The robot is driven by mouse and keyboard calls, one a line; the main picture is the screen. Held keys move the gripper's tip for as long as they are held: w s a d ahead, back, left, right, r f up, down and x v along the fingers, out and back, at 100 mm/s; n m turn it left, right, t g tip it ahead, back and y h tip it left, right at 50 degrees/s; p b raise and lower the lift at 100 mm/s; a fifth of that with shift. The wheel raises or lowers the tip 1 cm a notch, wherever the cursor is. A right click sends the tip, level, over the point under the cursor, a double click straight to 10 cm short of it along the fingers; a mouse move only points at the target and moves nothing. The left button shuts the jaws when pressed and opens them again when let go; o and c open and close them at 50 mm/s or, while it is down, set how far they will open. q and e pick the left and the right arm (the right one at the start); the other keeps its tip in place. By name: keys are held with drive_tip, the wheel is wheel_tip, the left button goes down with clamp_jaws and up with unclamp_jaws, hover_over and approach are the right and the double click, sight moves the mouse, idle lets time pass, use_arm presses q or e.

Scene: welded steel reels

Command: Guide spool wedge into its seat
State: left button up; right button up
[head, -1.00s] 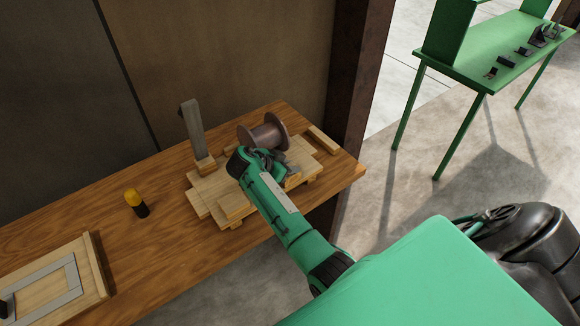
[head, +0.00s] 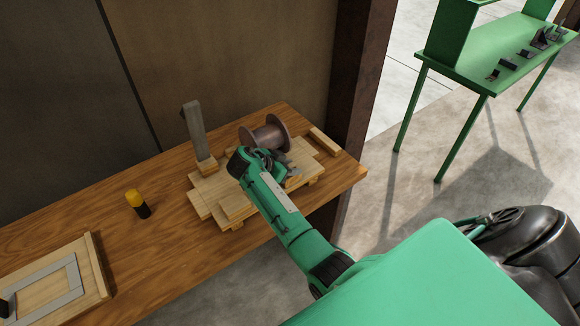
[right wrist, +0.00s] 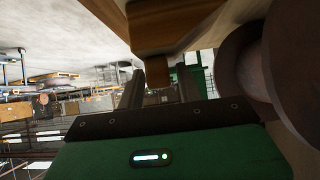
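A brown reel (head: 266,138) lies on its side on a stepped wooden cradle (head: 209,196) on the bench. My right gripper (head: 287,164) is at the near side of the reel, low over the cradle, and its tips are partly hidden by the hand. In the right wrist view its two fingers (right wrist: 159,90) stand apart, with a narrow brown block (right wrist: 157,72) seen between or behind them. A reel flange (right wrist: 283,75) fills the right side there. A small tan wood piece (head: 293,181) by the hand may be the wedge; I cannot tell. My left gripper is out of view.
A grey upright post (head: 195,130) stands at the cradle's back left. A yellow-and-black cylinder (head: 138,203) and a framed wooden board (head: 60,285) are on the bench (head: 150,255) to the left. A green table (head: 490,70) with small metal parts is at the back right.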

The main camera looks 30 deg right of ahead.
drive_tip(key=shift+a+r, duration=0.1)
drive_tip(key=shift+a, duration=0.1)
idle(0.3)
drive_tip(key=shift+p+v, duration=0.5)
drive_tip(key=shift+v, duration=0.9)
drive_tip(key=shift+a+r, duration=0.1)
drive_tip(key=shift+a, duration=0.05)
drive_tip(key=shift+o, duration=0.4)
drive_tip(key=o, duration=0.5)
drive_tip(key=shift+c, duration=0.2)
drive_tip(key=o, duration=0.8)
drive_tip(key=shift+o, duration=0.3)
